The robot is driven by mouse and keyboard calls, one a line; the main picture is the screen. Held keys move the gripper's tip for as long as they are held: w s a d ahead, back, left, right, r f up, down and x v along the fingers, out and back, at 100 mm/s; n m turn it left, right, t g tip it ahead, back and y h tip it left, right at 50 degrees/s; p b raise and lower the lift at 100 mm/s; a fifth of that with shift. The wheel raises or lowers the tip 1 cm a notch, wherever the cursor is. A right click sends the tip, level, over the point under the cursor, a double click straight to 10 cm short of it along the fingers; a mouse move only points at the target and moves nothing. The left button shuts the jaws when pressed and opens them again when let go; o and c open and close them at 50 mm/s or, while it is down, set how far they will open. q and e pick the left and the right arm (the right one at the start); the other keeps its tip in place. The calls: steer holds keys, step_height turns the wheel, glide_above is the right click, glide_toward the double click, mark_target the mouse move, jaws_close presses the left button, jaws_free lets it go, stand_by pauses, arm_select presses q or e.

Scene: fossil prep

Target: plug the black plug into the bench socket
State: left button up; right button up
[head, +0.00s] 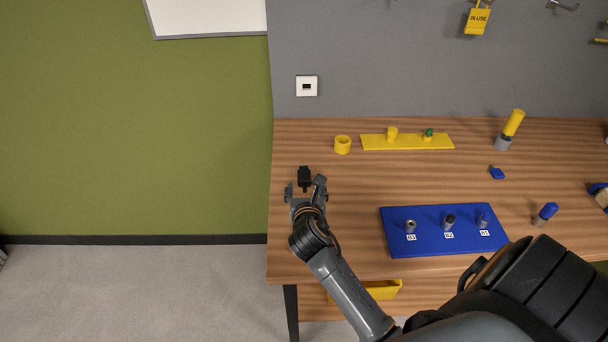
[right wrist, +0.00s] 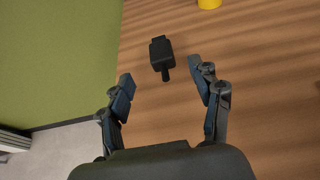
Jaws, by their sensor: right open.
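The black plug (head: 304,177) lies on the wooden bench near its left edge. In the right wrist view the plug (right wrist: 161,56) lies ahead of and between the fingertips, with its narrow stub toward my gripper. My right gripper (head: 305,188) is open and empty, just short of the plug; in the right wrist view its two fingers (right wrist: 162,88) are spread wide. The bench socket (head: 307,86) is a white square plate with a dark slot on the grey back panel, above and beyond the plug. My left gripper is not in view.
A yellow padlock tag (head: 477,22) hangs above.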

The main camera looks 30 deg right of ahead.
mark_target(304, 179)
steer(key=x, duration=0.3)
steer(key=shift+w+d+f, duration=0.2)
steer(key=shift+w+f, duration=0.05)
steer(key=shift+p+x, duration=0.3)
steer(key=shift+x, duration=1.95)
steer(key=shift+w+d+f, duration=0.1)
steer(key=shift+w+f, duration=0.15)
steer(key=shift+f, duration=0.05)
steer(key=shift+w, duration=0.1)
steer(key=c, duration=1.3)
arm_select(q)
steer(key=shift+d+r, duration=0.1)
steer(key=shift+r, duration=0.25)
arm_select(e)
steer(key=shift+o, duration=0.2)
